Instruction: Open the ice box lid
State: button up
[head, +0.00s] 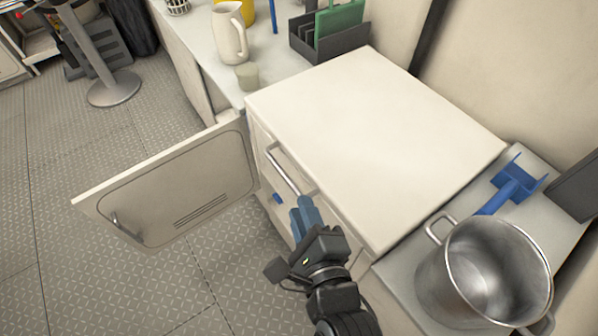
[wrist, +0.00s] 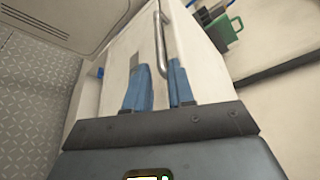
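The ice box is a large white box, and its flat lid (head: 375,140) lies level on top, shut. A silver bar handle (head: 283,172) runs along the box's front, just below the lid. The handle also shows in the wrist view (wrist: 160,40). My gripper (head: 305,212) is at the front of the box, near the handle's right end. Its two blue fingers stand apart in the wrist view (wrist: 158,82), with the handle's near end seen in line with the gap. Whether the fingers touch the handle I cannot tell.
A cabinet door (head: 175,190) stands swung open left of the box. A steel pot (head: 485,270) and a blue scoop (head: 512,183) are on the counter at right. A cream pitcher (head: 229,38), a cup (head: 247,76) and a dark rack (head: 330,42) stand behind.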

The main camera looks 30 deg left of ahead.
aim_at(292, 189)
jog(key=x, duration=0.8)
jog(key=shift+a, duration=0.25)
jog(key=shift+s, duration=0.1)
jog(key=shift+c, duration=0.2)
grip_shut()
